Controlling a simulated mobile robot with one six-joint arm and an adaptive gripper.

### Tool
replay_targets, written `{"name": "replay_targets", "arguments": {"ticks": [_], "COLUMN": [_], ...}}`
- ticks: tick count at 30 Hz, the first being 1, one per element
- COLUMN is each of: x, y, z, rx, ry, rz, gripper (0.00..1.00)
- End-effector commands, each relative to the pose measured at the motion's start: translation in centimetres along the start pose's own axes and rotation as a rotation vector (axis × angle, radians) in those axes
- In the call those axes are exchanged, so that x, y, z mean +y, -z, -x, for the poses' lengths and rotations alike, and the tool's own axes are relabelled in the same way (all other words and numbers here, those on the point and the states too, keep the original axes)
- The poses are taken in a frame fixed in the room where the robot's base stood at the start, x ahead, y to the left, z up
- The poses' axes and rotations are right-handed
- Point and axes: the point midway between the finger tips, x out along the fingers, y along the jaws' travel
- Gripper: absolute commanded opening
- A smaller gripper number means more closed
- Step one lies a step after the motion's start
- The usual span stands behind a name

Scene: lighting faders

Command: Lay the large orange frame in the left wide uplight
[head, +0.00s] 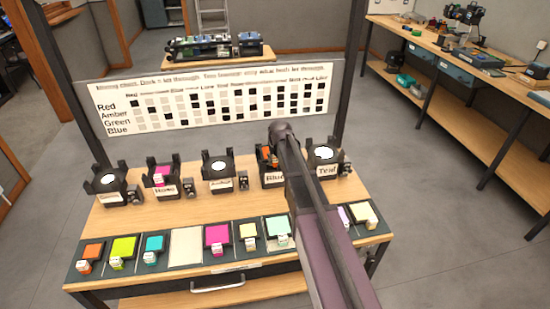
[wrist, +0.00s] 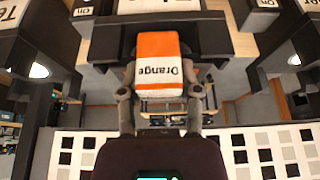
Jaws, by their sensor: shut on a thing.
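My gripper (wrist: 168,88) is shut on a tab of the orange frame (wrist: 158,48), orange and white and marked "Orange". Both fingers press its sides in the wrist view. In the head view a bit of orange (head: 266,155) shows beside my arm, at the fourth uplight from the left. Whether the frame rests in that uplight or hangs above it, I cannot tell. Black uplights stand in a row: the leftmost (head: 104,186), the second with magenta on it (head: 163,181), the third (head: 218,169) and the rightmost (head: 325,157). I cannot tell which is the left wide one.
Coloured frames lie in a front row, among them a small orange one (head: 91,254) and a magenta one (head: 216,236). One pale slot (head: 185,247) looks empty. A chart board (head: 200,100) stands behind the uplights. My arm hides part of the row.

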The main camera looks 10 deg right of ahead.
Motion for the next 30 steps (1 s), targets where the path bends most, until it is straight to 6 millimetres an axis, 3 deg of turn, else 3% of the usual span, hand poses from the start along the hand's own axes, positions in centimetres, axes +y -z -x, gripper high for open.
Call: {"name": "replay_targets", "arguments": {"ticks": [30], "x": [0.1], "y": [-0.5], "z": [-1.2], "rx": [0.000], "ry": [0.000], "rz": [-0.001], "gripper": [0.00]}}
